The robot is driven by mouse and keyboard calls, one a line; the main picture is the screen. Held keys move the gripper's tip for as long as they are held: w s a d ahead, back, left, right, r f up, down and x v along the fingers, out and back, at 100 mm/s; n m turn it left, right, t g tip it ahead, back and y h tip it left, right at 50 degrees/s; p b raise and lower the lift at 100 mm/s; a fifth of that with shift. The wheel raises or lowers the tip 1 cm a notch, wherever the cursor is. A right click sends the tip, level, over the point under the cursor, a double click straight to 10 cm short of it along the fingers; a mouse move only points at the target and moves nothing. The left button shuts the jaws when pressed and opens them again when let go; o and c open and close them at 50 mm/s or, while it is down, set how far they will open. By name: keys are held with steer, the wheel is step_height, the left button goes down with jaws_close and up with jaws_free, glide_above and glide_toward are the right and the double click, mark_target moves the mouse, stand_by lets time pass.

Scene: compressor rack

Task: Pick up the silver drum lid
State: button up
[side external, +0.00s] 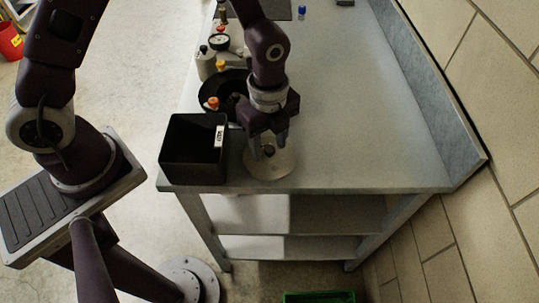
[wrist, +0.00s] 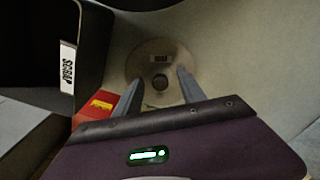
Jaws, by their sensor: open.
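The silver drum lid (side external: 283,167) lies flat on the workbench near its front edge, just right of the black bin. It is a round disc with a dark knob in the middle. In the wrist view the lid (wrist: 145,62) and its knob (wrist: 160,82) show between and beyond my fingertips. My gripper (side external: 268,141) is above the lid, pointing down, with its fingers apart and nothing held. In the wrist view the fingers of my gripper (wrist: 158,78) stand either side of the knob's line. I cannot tell the exact height gap.
A black open bin (side external: 180,160) labelled SCRAP stands close left of the lid. Behind it are a black round pan (side external: 207,88), small parts with orange and yellow tops, and a gauge (side external: 219,41). The bench (side external: 370,130) to the right is clear, up to a raised wall edge.

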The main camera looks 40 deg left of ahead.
jaws_close()
stand_by(1.3)
